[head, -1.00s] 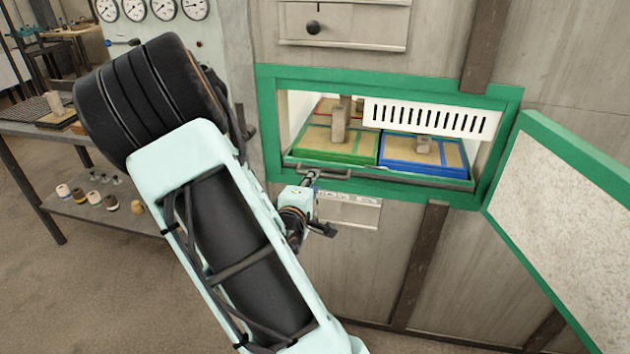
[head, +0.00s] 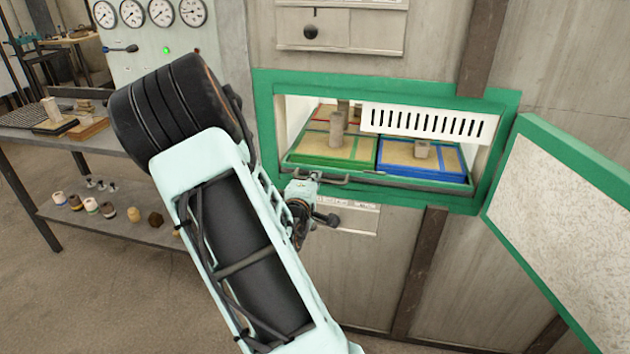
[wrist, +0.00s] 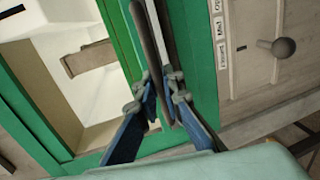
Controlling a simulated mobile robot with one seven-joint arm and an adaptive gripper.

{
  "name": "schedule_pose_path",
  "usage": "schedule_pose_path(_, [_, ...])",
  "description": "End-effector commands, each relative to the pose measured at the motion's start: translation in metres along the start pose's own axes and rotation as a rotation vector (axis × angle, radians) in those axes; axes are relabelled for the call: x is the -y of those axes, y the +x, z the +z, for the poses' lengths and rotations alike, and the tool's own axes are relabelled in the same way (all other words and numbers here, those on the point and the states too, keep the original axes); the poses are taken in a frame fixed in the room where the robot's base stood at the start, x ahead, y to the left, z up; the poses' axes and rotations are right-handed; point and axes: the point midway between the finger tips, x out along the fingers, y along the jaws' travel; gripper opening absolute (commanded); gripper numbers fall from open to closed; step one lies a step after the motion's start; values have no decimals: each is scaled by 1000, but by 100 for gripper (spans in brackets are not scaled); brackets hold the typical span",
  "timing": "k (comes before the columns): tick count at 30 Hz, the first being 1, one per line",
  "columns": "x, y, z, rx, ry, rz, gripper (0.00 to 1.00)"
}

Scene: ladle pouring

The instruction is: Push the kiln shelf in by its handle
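The kiln shelf (head: 375,179) is a flat tray in the green-framed kiln opening (head: 262,130).
Green-edged (head: 310,158) and blue-edged (head: 395,165) boards with small grey blocks lie on the shelf. A slotted white panel (head: 420,122) hangs above. The kiln door (head: 575,210) is swung open to the right. A side table (head: 95,142) stands left.

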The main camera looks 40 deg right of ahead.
Motion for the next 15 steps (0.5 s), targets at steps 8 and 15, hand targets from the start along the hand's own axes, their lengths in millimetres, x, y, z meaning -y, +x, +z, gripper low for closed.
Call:
schedule_pose_path(8, [0,0,0,0,0,0,0])
schedule_pose_path(15, [-4,19,0,2,1,3,0])
